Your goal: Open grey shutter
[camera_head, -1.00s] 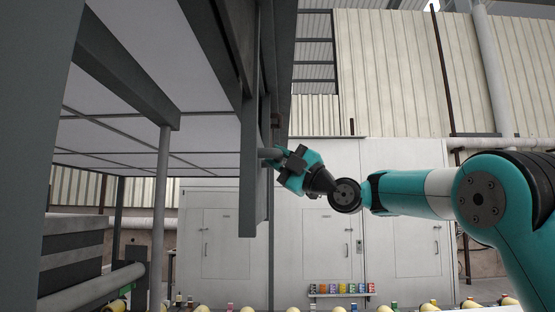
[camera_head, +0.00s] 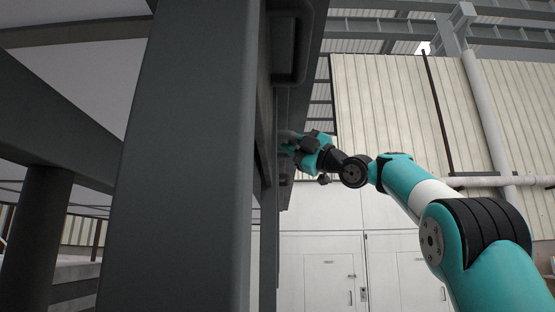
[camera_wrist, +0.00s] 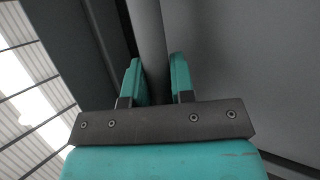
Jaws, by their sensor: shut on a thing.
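My gripper (camera_head: 290,145) reaches left to the side of a dark grey metal structure in the head view. In the wrist view, the two teal fingers (camera_wrist: 157,80) are on either side of a grey bar (camera_wrist: 150,35), which looks like a handle. The fingers are shut on this bar. A flat grey panel (camera_wrist: 245,70), seemingly the grey shutter, fills the right of the wrist view. In the head view the shutter is seen nearly edge-on and mostly hidden by the frame, so I cannot tell how far open it is.
A wide dark grey post (camera_head: 190,160) stands close on the left and blocks much of the view. A dark loop-shaped bar (camera_head: 290,45) is above my gripper.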

